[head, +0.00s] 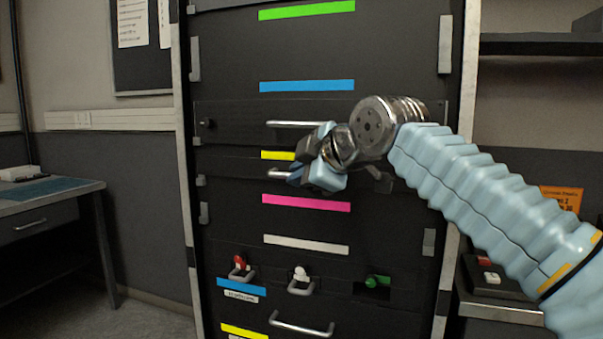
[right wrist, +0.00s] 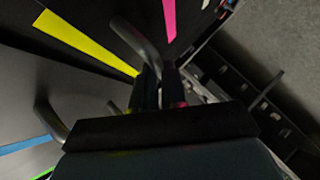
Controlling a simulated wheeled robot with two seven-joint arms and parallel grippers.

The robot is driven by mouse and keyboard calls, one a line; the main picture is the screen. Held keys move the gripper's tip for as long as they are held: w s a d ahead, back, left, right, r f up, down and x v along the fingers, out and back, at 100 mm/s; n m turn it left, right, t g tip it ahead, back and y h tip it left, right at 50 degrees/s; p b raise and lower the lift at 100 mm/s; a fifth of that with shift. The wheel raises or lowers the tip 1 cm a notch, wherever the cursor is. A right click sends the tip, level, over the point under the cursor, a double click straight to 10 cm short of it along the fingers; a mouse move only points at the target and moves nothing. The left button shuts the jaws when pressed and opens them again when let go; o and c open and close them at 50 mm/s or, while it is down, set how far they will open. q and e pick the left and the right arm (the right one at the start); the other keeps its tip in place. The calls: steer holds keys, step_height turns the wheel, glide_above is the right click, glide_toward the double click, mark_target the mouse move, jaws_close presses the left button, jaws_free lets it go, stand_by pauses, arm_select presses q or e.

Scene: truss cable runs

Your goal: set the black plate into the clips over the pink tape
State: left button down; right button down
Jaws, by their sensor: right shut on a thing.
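My right gripper (head: 300,175) is in front of the rack, shut on the silver handle (head: 279,174) of a black plate (head: 235,174). The plate lies between the yellow tape (head: 277,155) and the pink tape (head: 306,203). In the right wrist view the handle (right wrist: 138,42) runs to the fingers (right wrist: 160,75), with the pink tape (right wrist: 169,18) beyond. Grey clips (head: 201,181) show at the left edge. My gripper and arm hide part of the plate's right side. I cannot tell whether the plate is seated. My left gripper is not in view.
Another black panel with a silver handle (head: 293,124) sits above. Below are a white tape (head: 306,244), red (head: 240,263), white (head: 300,274) and green (head: 377,281) knobs, and a lower handle (head: 302,326). A desk (head: 52,190) stands at left.

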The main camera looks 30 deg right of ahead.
steer(key=shift+w+d+f+b, duration=0.1)
steer(key=shift+f+b, duration=0.65)
steer(key=shift+f, duration=0.25)
stand_by(1.6)
steer(key=c, duration=1.1)
jaws_free()
steer(key=a+v, duration=0.1)
steer(key=v, duration=1.3)
steer(key=s+a, duration=0.4)
steer(key=shift+s, duration=0.2)
steer(key=shift+a+f, duration=0.1)
